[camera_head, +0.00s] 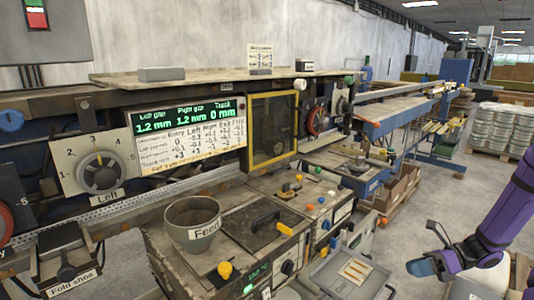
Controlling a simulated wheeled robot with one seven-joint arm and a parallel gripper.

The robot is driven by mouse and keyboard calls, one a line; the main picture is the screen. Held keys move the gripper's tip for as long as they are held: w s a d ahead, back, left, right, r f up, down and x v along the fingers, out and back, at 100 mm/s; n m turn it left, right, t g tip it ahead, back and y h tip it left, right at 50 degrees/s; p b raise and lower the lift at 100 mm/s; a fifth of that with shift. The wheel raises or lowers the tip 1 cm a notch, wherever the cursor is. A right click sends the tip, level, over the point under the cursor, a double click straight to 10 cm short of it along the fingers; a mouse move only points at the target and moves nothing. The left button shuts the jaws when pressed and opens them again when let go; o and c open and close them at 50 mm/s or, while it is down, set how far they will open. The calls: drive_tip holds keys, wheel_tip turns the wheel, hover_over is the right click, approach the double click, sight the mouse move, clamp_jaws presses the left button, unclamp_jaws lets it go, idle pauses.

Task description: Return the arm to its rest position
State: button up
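My purple arm (508,205) reaches in from the right edge. My gripper (427,247) is at the lower right, pointing left above the grey floor. Its dark upper finger and blue-tipped lower finger stand apart, with nothing visible between them. It is to the right of the machine and apart from it, beyond the grey tray (330,284) with several yellowish strips.
The long machine fills the left and middle, with a lit gauge screen (190,132), a Left dial (100,172), a Feed pot (192,216) and a yellow-framed panel (272,130). Cardboard boxes (397,190) stand behind the gripper. Wrapped pallet stacks (500,128) stand back right. Floor between is clear.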

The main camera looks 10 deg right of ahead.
drive_tip(key=s+a+r+n+g+h, duration=0.2)
drive_tip(key=a+r+n+h, duration=0.25)
drive_tip(key=r+n, duration=0.4)
drive_tip(key=s+a+r+n+g+h, duration=0.15)
drive_tip(key=a+r+n+h, duration=0.35)
drive_tip(key=r, duration=0.6)
drive_tip(key=s+a+r+n+t+h, duration=0.2)
drive_tip(key=s+a+r+n+t, duration=0.1)
drive_tip(key=s+r+n, duration=0.3)
drive_tip(key=s+a+r+n+t+h, duration=0.2)
drive_tip(key=s+a+r+n+t, duration=0.1)
drive_tip(key=s+a+r+n, duration=0.2)
drive_tip(key=shift+s+r+n, duration=1.2)
drive_tip(key=shift+r+n, duration=0.3)
drive_tip(key=shift+n, duration=0.45)
drive_tip(key=shift+h, duration=0.25)
